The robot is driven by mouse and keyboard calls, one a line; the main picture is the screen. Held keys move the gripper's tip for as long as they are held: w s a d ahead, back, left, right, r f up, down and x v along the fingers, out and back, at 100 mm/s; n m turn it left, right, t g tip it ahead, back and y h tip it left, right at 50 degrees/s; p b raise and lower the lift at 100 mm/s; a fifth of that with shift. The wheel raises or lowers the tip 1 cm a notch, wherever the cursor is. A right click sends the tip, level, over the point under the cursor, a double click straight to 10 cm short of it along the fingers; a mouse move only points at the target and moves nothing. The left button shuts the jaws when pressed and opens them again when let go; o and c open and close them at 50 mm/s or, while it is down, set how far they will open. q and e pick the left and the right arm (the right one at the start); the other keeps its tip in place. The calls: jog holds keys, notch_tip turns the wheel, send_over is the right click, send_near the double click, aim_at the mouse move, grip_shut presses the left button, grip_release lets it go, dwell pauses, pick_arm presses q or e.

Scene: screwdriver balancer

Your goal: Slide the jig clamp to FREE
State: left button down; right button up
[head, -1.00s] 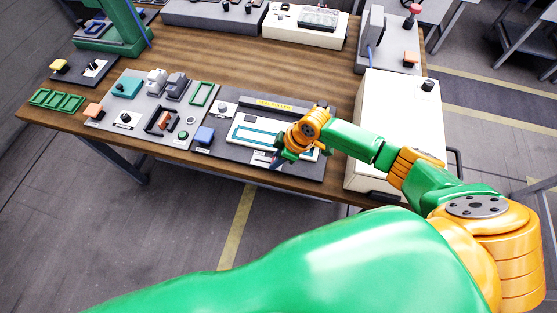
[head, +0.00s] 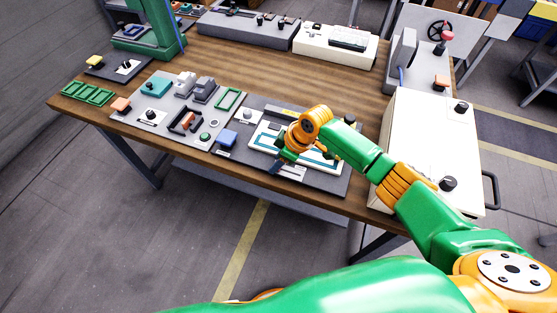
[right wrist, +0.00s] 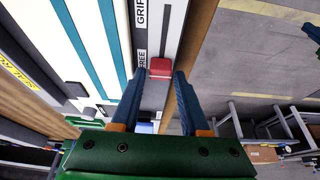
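The jig clamp's red slider knob (right wrist: 160,68) stands beside the FREE label (right wrist: 142,59) on the grey strip along the panel's front edge. The GRIP label (right wrist: 140,13) is farther up in the right wrist view. My right gripper (right wrist: 160,78) has its two blue fingers on either side of the knob, with narrow gaps, and looks open. In the head view my right gripper (head: 282,163) is low over the front edge of the dark jig panel (head: 325,183), and it hides the knob there. My left gripper is not in view.
A white box (head: 425,135) stands to the right. The teal-framed white plate (head: 268,140) is behind the gripper. The floor in front is clear.

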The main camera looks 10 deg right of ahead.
aim_at(287, 171)
jog(key=v, duration=0.7)
jog(key=shift+r, duration=0.1)
jog(key=s+a+f+m, duration=0.2)
jog(key=s+a+f, duration=0.3)
jog(key=s, duration=0.5)
jog(key=s+d+f+m+t+h, duration=0.1)
jog(key=s+d+f+m+h, duration=0.2)
jog(key=s+d+m, duration=0.6)
notch_tip(287, 171, down, 11)
jog(key=s+d+n, duration=0.1)
jog(key=s+n, duration=0.1)
jog(key=s+d+f+g, duration=0.2)
jog(key=s+f, duration=1.2)
jog(key=f, duration=0.1)
jog(key=shift+s+d+f+g+h, duration=0.3)
jog(key=shift+h, duration=0.1)
